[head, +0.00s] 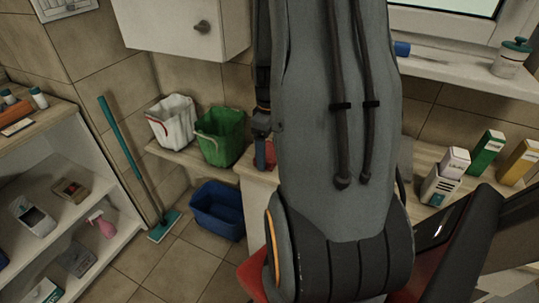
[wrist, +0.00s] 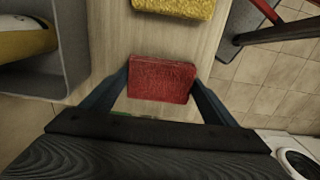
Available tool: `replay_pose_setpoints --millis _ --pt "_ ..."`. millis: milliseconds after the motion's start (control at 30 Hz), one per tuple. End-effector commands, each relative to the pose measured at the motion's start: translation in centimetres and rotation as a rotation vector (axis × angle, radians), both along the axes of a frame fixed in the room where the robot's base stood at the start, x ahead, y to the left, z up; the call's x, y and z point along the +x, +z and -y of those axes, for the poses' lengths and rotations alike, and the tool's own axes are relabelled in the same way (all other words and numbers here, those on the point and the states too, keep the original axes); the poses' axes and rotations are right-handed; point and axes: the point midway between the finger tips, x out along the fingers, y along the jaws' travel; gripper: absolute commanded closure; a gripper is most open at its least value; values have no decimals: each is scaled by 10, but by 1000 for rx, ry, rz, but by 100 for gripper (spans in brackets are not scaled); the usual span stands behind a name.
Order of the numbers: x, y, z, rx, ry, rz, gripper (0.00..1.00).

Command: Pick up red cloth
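The red cloth (wrist: 162,80) is a flat-topped red block in the middle of the wrist view, over the pale wooden counter. My gripper (wrist: 161,82) has its two dark blue fingers wide apart, one at each side of the cloth. The fingertips appear at or very near its edges; I cannot tell whether they press on it or whether it is lifted. In the head view a small red patch, likely the cloth (head: 270,153), shows at the counter beside my arm. My arm hides most of that area.
A yellow cloth or sponge (wrist: 174,7) lies beyond the red one. A grey bin (wrist: 72,55) holding a yellow item is at left. A green bucket (head: 221,136), white bucket (head: 172,122) and blue basin (head: 217,210) stand left of my arm. Boxes (head: 487,152) stand at right.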

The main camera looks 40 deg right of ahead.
Motion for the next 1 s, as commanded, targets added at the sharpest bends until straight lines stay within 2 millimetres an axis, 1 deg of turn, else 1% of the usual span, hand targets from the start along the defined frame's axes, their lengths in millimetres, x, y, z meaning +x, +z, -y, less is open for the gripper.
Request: replay_pose_setpoints --millis 267,467,567,800,1000 --pt "0 1 0 0 0 0 41" --pt "1 11 1 -1 0 2 41" --pt "1 23 1 -2 0 3 41" --pt "2 66 1 -3 -1 5 41" --pt "1 92 1 -2 -1 3 41"
